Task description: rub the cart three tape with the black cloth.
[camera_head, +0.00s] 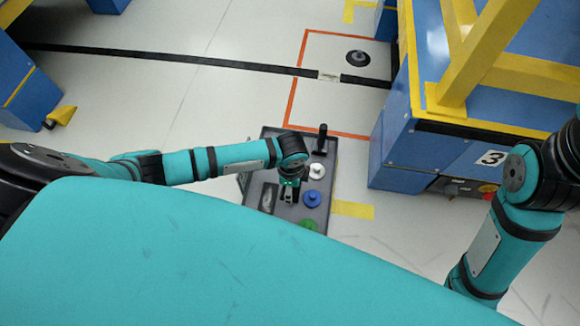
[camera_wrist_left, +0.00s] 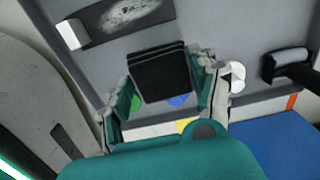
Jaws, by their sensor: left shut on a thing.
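My left gripper (camera_head: 289,190) is above the grey dashboard module (camera_head: 328,168). In the left wrist view, the left gripper (camera_wrist_left: 163,88) is shut on the black cloth (camera_wrist_left: 160,72), which looks like a folded dark square between the fingers. Cart three (camera_head: 405,160), blue with a yellow frame and a "3" label, stands at the right. A yellow floor tape (camera_head: 353,209) lies beside the cart's near corner, and an orange tape outline (camera_head: 297,80) lies beyond the module. I cannot tell which is the cart three tape. My right arm enters at the right; its gripper is out of view.
The module carries a white knob (camera_head: 317,171), a blue knob (camera_head: 312,198), a green knob (camera_head: 308,224) and an upright black handle (camera_head: 321,139). A black disc (camera_head: 358,58) lies inside the orange outline. A black floor line (camera_head: 180,59) crosses open floor.

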